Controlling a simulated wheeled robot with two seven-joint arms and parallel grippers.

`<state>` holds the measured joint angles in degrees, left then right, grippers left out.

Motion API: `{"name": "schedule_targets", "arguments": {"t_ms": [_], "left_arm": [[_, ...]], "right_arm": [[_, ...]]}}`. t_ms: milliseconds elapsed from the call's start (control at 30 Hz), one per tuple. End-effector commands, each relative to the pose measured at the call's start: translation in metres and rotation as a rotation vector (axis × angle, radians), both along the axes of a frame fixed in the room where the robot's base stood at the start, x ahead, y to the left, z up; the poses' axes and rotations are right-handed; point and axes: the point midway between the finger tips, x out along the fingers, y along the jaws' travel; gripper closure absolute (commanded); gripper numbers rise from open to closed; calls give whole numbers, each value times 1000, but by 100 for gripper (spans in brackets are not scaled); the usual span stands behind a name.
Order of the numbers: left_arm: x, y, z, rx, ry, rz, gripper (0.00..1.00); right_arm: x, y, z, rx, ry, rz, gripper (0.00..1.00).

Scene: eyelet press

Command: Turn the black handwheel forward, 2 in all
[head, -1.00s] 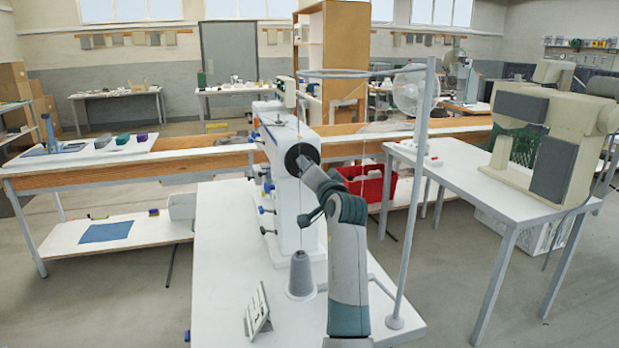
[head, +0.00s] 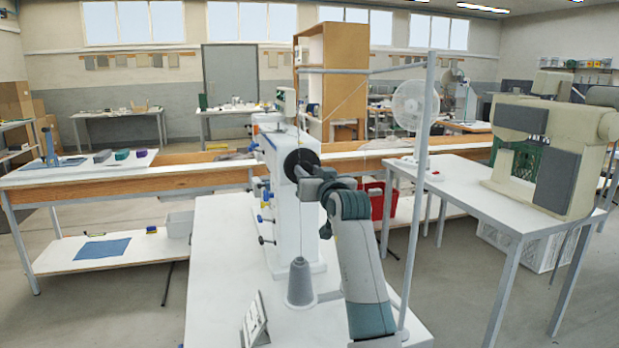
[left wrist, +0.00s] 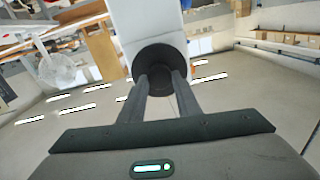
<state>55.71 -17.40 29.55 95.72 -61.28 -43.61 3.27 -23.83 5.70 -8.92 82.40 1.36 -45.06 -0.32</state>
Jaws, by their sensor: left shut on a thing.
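The black handwheel (head: 296,161) is on the near end of the white press (head: 284,215), which stands on a white table. My left gripper (head: 312,172) is at the handwheel, and my arm partly covers it. In the left wrist view the dark round handwheel (left wrist: 160,60) lies straight ahead at the end of the white body. The two fingers of my left gripper (left wrist: 162,80) reach its rim and are shut on it. How far the wheel has turned cannot be told. My right gripper is not in view.
A grey cone spool (head: 300,284) and a small sign (head: 255,322) stand on the press table. A grey pole (head: 420,190) with a crossbar rises right of my arm. A red bin (head: 378,200) sits behind it. A side table (head: 450,175) with a beige machine (head: 560,150) is at right.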

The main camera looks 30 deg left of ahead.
Motion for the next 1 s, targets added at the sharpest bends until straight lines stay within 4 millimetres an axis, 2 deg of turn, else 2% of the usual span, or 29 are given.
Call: {"name": "schedule_targets", "arguments": {"t_ms": [467,500,533,1000], "left_arm": [[0,0,3,-9,-19,-1,92],[0,0,3,-9,-19,-1,60],[0,0,3,-9,-18,0,53],[0,1,1,-11,-14,0,51]], "right_arm": [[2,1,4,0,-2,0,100],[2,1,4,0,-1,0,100],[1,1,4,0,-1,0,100],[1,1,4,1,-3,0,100]]}}
